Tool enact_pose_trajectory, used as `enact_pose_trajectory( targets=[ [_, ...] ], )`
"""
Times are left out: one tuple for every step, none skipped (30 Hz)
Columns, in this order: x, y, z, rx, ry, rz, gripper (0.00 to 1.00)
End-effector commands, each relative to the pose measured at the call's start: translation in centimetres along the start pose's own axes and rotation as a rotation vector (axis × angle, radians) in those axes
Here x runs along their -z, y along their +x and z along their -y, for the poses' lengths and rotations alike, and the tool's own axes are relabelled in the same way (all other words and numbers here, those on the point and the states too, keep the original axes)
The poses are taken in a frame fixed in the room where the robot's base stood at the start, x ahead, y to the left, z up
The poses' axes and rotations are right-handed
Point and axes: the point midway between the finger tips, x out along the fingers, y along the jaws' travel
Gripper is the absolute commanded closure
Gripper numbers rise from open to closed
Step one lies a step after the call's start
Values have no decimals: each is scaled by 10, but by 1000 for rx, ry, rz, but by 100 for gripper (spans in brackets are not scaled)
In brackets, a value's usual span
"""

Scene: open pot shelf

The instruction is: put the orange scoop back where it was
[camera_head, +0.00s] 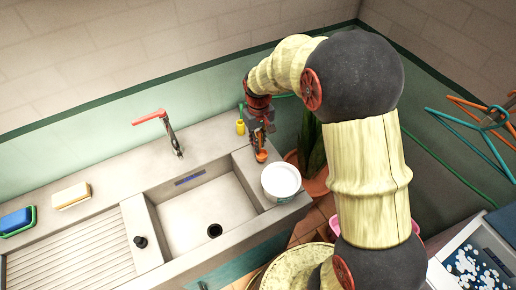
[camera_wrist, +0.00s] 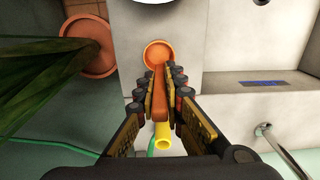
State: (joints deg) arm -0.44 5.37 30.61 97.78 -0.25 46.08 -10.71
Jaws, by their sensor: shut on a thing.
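The orange scoop (camera_wrist: 158,53) is between the fingers of my gripper (camera_wrist: 159,73) in the wrist view. Its round bowl points away from the wrist and its handle runs back between the closed fingers. In the head view the scoop (camera_head: 261,156) shows just below my gripper (camera_head: 260,143), over the right end of the counter, between the back wall and a white round bowl (camera_head: 281,181). I cannot tell whether the scoop touches the counter.
A yellow bottle-like thing (camera_head: 240,127) stands close behind my gripper. The sink basin (camera_head: 205,215) and red-handled tap (camera_head: 165,125) lie to the left. A potted plant (camera_head: 312,175) stands right of the counter end. A sponge (camera_head: 71,195) lies farther left.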

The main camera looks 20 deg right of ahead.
Motion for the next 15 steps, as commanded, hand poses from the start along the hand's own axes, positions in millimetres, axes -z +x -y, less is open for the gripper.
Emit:
enact_pose_trajectory(
  targets=[
    [3, 6, 0, 0, 0, 2, 100],
    [5, 9, 0, 0, 0, 2, 100],
    [5, 15, 0, 1, 0, 4, 100],
    [4, 20, 0, 1, 0, 3, 100],
    [4, 25, 0, 1, 0, 3, 100],
    [4, 31, 0, 1, 0, 3, 100],
    [4, 34, 0, 1, 0, 3, 100],
    [4, 36, 0, 0, 0, 2, 100],
    [4, 38, 0, 0, 0, 1, 100],
    [5, 38, 0, 0, 0, 0, 100],
    [5, 37, 0, 0, 0, 0, 100],
    [5, 37, 0, 0, 0, 0, 100],
    [5, 37, 0, 0, 0, 0, 100],
    [5, 36, 0, 0, 0, 0, 100],
    [5, 36, 0, 0, 0, 0, 100]
  ],
)
